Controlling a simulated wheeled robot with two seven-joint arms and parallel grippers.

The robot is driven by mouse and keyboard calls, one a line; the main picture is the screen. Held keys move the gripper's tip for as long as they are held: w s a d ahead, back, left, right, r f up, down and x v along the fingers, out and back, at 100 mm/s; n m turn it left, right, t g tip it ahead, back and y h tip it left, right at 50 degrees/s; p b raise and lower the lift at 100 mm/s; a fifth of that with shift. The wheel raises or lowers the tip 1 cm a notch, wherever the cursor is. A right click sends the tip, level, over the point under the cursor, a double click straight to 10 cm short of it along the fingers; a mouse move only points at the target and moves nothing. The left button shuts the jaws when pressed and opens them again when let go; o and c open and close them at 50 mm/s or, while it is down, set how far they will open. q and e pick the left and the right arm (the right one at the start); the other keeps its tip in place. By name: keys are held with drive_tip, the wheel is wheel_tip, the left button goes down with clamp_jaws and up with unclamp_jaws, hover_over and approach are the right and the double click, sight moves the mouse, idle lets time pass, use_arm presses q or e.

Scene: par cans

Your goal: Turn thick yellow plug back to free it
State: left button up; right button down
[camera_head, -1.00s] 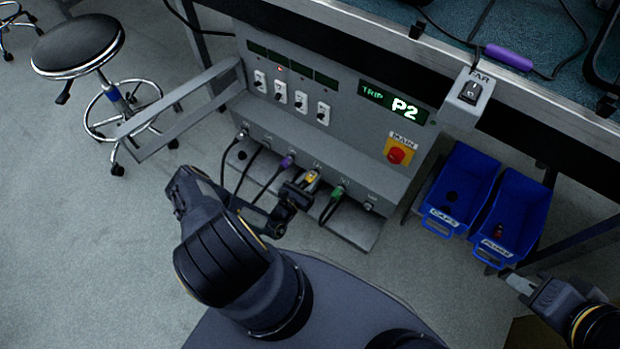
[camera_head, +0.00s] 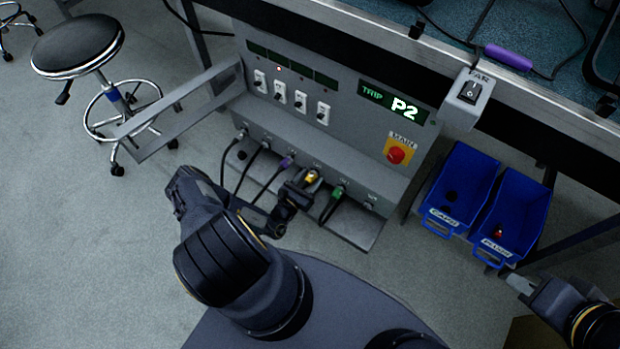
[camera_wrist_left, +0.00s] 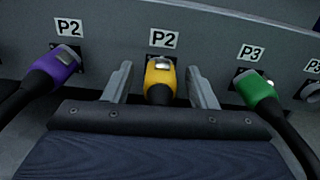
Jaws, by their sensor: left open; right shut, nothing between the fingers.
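The thick yellow plug (camera_wrist_left: 160,78) sits in a socket under a P2 label in the left wrist view, with a black cable end toward me. In the head view the yellow plug (camera_head: 312,177) shows just past my left gripper (camera_head: 303,183). In the left wrist view my left gripper (camera_wrist_left: 160,85) is open, with one finger on each side of the plug and a visible gap to it on both sides. My right gripper (camera_head: 514,279) is shut and empty at the lower right, near the blue bins.
A purple plug (camera_wrist_left: 64,62) is left of the yellow one and a green plug (camera_wrist_left: 256,88) right, both with black cables. The panel (camera_head: 345,135) shows TRIP P2, with switches and a red MAIN knob (camera_head: 396,155). Blue bins (camera_head: 461,185) stand right; a stool (camera_head: 78,45) is left.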

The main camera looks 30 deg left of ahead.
sight(304, 186)
use_arm(q)
drive_tip(key=s, duration=0.2)
drive_tip(key=s+p, duration=0.1)
drive_tip(key=s, duration=0.1)
drive_tip(key=s+p, duration=0.1)
drive_tip(key=s, duration=0.2)
drive_tip(key=shift+a, duration=0.3)
drive_tip(key=shift+s, duration=0.4)
